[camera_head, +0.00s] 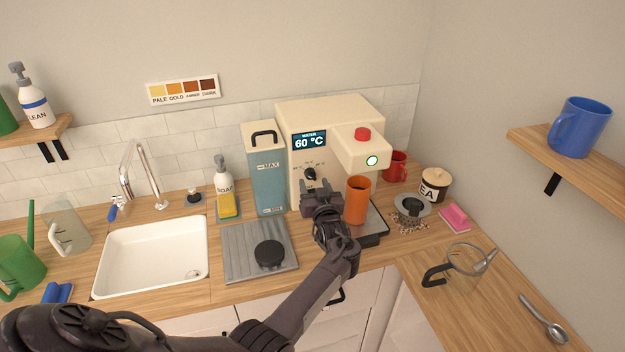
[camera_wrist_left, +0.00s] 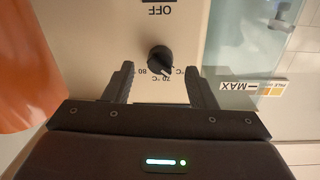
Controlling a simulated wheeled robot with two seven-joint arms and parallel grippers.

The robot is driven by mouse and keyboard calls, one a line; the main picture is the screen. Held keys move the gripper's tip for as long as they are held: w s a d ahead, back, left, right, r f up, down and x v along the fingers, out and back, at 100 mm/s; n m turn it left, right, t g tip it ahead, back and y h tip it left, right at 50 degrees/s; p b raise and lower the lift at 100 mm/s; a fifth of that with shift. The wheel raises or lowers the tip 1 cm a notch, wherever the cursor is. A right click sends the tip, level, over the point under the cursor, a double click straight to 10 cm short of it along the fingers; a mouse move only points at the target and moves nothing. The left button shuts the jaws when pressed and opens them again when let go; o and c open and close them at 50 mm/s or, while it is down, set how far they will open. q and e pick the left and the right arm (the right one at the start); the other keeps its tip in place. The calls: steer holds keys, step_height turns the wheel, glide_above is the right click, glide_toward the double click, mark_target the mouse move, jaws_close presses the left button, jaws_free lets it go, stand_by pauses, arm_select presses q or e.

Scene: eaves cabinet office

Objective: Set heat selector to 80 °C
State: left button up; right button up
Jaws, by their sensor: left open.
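The heat selector is a black knob (camera_head: 311,173) on the front of the cream machine (camera_head: 340,113). The blue display (camera_head: 309,140) above it reads "WATER 60 °C". My left gripper (camera_head: 321,184) is open in front of the machine, close to the knob. In the left wrist view the knob (camera_wrist_left: 159,59) shows between and just beyond the two spread fingers (camera_wrist_left: 160,82), apparently untouched. Marks for 70 and 80 °C and "OFF" show around it; the mark to the right is partly hidden by a finger. My right gripper is not in view.
An orange cup (camera_head: 357,200) stands under the machine's spout, just right of my left gripper; it fills the left edge of the wrist view. A blue water tank (camera_head: 268,180) stands left of the knob. A grey mat (camera_head: 240,262) with a black puck (camera_head: 269,254) lies in front.

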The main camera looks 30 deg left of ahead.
mark_target(311, 175)
arm_select(q)
steer(key=shift+x, duration=1.35)
steer(key=c, duration=0.9)
steer(key=shift+c, duration=0.2)
